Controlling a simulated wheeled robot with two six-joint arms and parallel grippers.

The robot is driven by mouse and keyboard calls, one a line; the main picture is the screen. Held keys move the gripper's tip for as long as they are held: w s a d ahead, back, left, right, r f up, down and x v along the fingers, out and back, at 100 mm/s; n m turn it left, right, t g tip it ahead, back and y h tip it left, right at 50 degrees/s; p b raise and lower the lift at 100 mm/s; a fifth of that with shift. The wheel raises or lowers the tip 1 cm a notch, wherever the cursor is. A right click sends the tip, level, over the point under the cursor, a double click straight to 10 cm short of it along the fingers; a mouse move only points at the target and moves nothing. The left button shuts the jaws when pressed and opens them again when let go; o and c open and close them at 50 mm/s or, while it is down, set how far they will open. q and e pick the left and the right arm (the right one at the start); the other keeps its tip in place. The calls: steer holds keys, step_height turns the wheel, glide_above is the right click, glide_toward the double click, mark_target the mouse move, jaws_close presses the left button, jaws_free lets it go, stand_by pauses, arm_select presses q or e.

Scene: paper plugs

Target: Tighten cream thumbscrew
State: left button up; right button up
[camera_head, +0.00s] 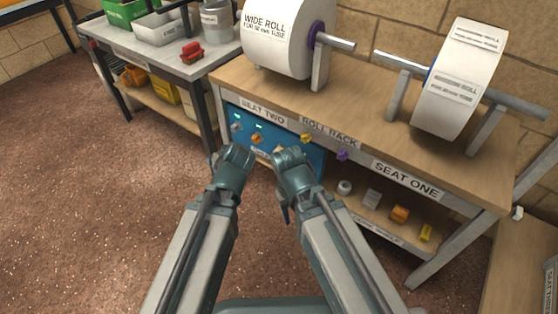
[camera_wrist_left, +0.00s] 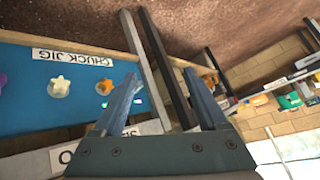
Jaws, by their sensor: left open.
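The cream thumbscrew (camera_wrist_left: 60,87) is a pale star-shaped knob on the blue panel, left of the left gripper's fingers in the left wrist view. An orange star knob (camera_wrist_left: 104,87) sits between it and the nearer finger. My left gripper (camera_wrist_left: 163,88) is open, with nothing between its fingers. In the head view my left gripper (camera_head: 235,156) is in front of the blue panel (camera_head: 312,160), and my right gripper (camera_head: 293,160) is beside it. I cannot tell the right jaw's opening. In the head view I cannot make out the cream thumbscrew clearly near the arms.
A wooden bench (camera_head: 350,120) carries a wide paper roll (camera_head: 285,50) and another roll (camera_head: 460,75) on spindles. Its lower shelf (camera_head: 385,228) holds small parts. A grey table (camera_head: 160,60) with bins stands at left. The carpet (camera_head: 90,200) at left is clear.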

arm_select(q)
steer(key=w+d+r+m+t+h+b, duration=0.2)
steer(key=w+r+m+t+h+b, duration=0.1)
steer(key=w+r+t+h+b, duration=0.55)
steer(key=s+d+f+m+g+h+b, duration=0.1)
steer(key=s+d+f+m+g+h, duration=0.1)
steer(key=f, duration=0.4)
steer(key=s+d+f+m+g+h+b, duration=0.1)
steer(key=s+d+f+m+g+h, duration=0.1)
steer(key=f, duration=0.5)
steer(key=shift+s+d+f+g+h, duration=0.2)
steer(key=shift+s+d+g+h, duration=0.25)
steer(key=shift+s+d+g, duration=0.5)
arm_select(e)
step_height(320, 180, down, 12)
steer(key=shift+f, duration=0.2)
arm_select(q)
steer(key=shift+w+b, duration=0.1)
steer(key=shift+b, duration=0.2)
arm_select(e)
steer(key=shift+w, duration=0.1)
